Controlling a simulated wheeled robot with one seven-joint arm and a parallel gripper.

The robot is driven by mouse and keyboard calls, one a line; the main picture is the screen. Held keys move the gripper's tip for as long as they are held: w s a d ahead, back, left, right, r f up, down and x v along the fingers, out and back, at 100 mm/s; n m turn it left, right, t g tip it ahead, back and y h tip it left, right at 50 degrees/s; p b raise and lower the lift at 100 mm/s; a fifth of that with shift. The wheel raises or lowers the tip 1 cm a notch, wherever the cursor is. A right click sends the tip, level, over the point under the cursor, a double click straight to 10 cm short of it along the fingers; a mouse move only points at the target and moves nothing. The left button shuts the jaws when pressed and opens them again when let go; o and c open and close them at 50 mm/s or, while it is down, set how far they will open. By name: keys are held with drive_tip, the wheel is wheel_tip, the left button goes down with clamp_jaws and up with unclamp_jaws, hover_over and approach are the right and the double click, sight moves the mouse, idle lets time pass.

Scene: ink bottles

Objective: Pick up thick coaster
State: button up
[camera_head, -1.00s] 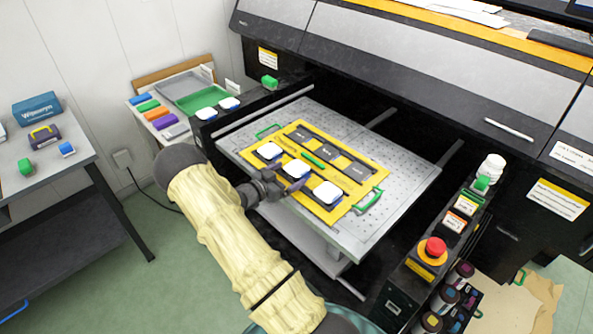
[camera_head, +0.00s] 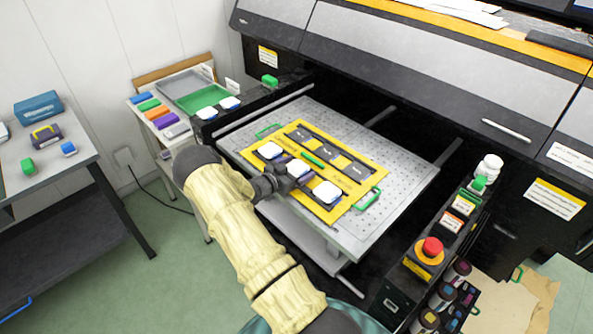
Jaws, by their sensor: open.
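Three white-topped coasters with dark bluish edges sit in the near row of a yellow jig (camera_head: 357,205) on the perforated printer bed. They are the upper-left coaster (camera_head: 270,151), the middle coaster (camera_head: 298,169) and the lower-right coaster (camera_head: 326,193). Which of them is thicker I cannot tell for sure. My gripper (camera_head: 296,177) is open at the middle coaster, with its fingers over or beside that coaster's near side and partly covering it. Contact cannot be made out. The far row of the jig holds dark slots.
Two more white pieces (camera_head: 207,113) lie by the green tray (camera_head: 203,96) at the back left. The control panel with a red button (camera_head: 431,247) and several ink bottles stand at right. The jig has green handles (camera_head: 367,200). The printer body rises behind the bed.

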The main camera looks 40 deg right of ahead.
drive_tip(key=c, duration=1.2)
drive_tip(key=shift+r, duration=0.1)
drive_tip(key=a+r+b, duration=0.1)
drive_tip(key=a+r, duration=0.1)
drive_tip(key=a, duration=0.2)
drive_tip(key=a+r+b, duration=0.1)
drive_tip(key=a+r, duration=0.2)
drive_tip(key=a, duration=0.2)
drive_tip(key=s+a+r, duration=0.1)
drive_tip(key=a+r, duration=0.2)
drive_tip(key=a, duration=0.2)
drive_tip(key=shift+b, duration=0.4)
